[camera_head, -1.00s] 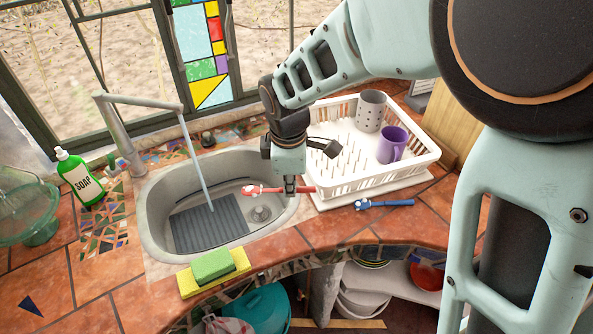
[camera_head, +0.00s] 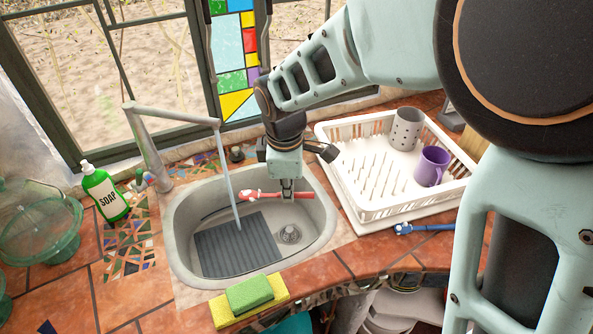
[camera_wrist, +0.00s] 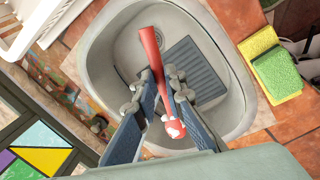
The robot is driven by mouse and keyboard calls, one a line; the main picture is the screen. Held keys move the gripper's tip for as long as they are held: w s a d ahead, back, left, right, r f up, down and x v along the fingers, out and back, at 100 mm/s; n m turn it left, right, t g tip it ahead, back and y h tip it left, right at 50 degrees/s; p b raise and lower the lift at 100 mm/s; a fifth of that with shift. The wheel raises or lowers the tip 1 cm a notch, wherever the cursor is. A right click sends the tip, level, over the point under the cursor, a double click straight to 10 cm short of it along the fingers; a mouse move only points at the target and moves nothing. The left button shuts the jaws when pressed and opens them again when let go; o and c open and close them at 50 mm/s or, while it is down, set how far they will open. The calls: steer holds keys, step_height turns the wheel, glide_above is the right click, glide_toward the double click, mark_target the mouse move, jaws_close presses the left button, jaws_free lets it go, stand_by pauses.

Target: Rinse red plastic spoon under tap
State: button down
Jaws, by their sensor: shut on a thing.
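My gripper (camera_head: 287,196) is shut on the red plastic spoon (camera_head: 262,196) and holds it roughly level above the sink basin. In the wrist view the spoon (camera_wrist: 152,48) lies between both fingers (camera_wrist: 163,82), and a white patch shows on its near end. The tap (camera_head: 170,115) arches over the sink (camera_head: 185,225) from the back left. A water stream (camera_head: 229,185) runs from its spout down to the dark ribbed mat (camera_head: 235,248). The spoon's left end is just right of the stream; I cannot tell whether water touches it.
A white dish rack (camera_head: 400,205) with a grey cup (camera_head: 406,128) and purple mug (camera_head: 432,165) stands right of the sink. A blue utensil (camera_head: 425,228) lies before it. A green soap bottle (camera_head: 105,192) is at left. A sponge (camera_head: 249,293) sits on the front rim.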

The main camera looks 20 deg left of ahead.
steer(key=w+a+f, duration=0.3)
steer(key=w+a, duration=0.1)
steer(key=a, duration=0.2)
steer(key=shift+w+a, duration=0.3)
steer(key=shift+w, duration=0.05)
stand_by(0.5)
steer(key=shift+w+a+p, duration=0.35)
steer(key=shift+w+a, duration=0.3)
steer(key=shift+a, duration=0.3)
steer(key=shift+w+a+p, duration=0.35)
steer(key=shift+w+a, duration=0.3)
steer(key=shift+a, duration=0.25)
steer(key=shift+w+d, duration=0.1)
steer(key=shift+w+d, duration=0.25)
steer(key=shift+w, duration=0.15)
steer(key=shift+s+a, duration=0.1)
steer(key=shift+s, duration=0.05)
steer(key=shift+s+a, duration=0.25)
steer(key=shift+s, duration=0.1)
steer(key=shift+w+d, duration=0.1)
steer(key=shift+w, duration=0.05)
